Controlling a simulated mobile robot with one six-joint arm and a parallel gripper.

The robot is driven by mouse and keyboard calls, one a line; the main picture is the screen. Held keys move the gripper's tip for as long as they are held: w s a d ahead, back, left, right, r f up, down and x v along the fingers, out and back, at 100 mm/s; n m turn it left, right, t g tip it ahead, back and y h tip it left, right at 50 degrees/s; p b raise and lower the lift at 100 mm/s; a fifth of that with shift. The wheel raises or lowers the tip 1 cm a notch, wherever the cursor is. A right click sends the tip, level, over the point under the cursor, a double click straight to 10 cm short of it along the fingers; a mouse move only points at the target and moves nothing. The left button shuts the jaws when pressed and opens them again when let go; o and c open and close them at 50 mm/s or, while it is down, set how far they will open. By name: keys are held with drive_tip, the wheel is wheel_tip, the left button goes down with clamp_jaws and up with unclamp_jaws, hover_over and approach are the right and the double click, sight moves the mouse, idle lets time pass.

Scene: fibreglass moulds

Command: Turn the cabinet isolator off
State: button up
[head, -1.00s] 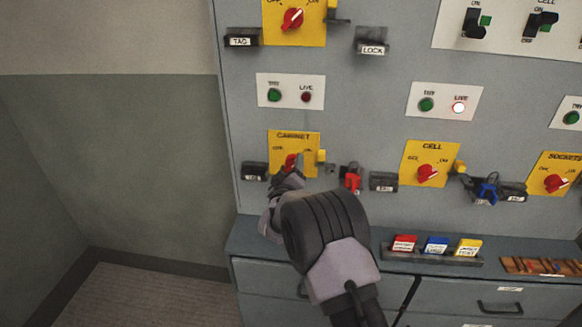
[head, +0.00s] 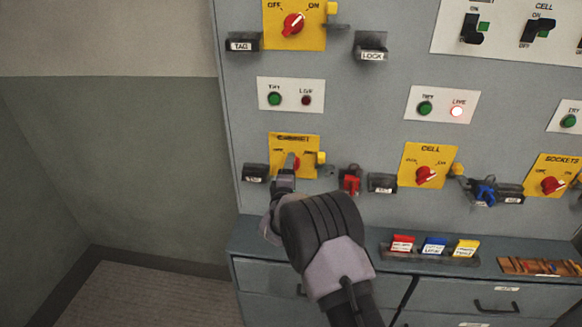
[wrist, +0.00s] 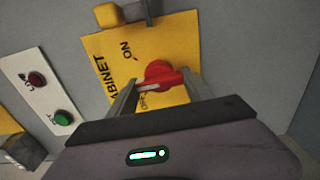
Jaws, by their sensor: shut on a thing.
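The cabinet isolator is a red rotary knob (head: 297,163) on a yellow plate (head: 309,141) marked CABINET. In the wrist view the red knob (wrist: 162,74) sits between my fingers, with ON lettered above its pointer. Its white-marked end points left in that view, close to the partly hidden OFF lettering. My gripper (wrist: 162,92) is shut on the knob. In the head view my gripper (head: 287,172) covers part of the knob and plate. A yellow tab (head: 320,157) sits at the plate's right edge.
Above the plate, a white panel has a green TRY button (head: 274,99) and an unlit LIVE lamp (head: 306,100). The CELL isolator (head: 426,174) and SOCKETS isolator (head: 549,185) are to the right. A red lock (head: 351,182) hangs nearby. Tags stand on the ledge below.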

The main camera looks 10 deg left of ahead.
drive_tip(key=n+p, duration=0.1)
drive_tip(key=n, duration=0.3)
drive_tip(key=shift+n+p, duration=0.7)
drive_tip(key=shift+n, duration=1.5)
drive_tip(key=shift+f, duration=0.1)
drive_tip(key=o, duration=1.4)
drive_tip(key=shift+s, duration=0.1)
drive_tip(key=s+p, duration=0.1)
drive_tip(key=s, duration=0.4)
drive_tip(key=s+p, duration=0.1)
drive_tip(key=s, duration=0.5)
drive_tip(key=s+p, duration=0.1)
drive_tip(key=s, duration=0.5)
drive_tip(key=shift+s+a, duration=0.15)
drive_tip(key=shift+a, duration=0.1)
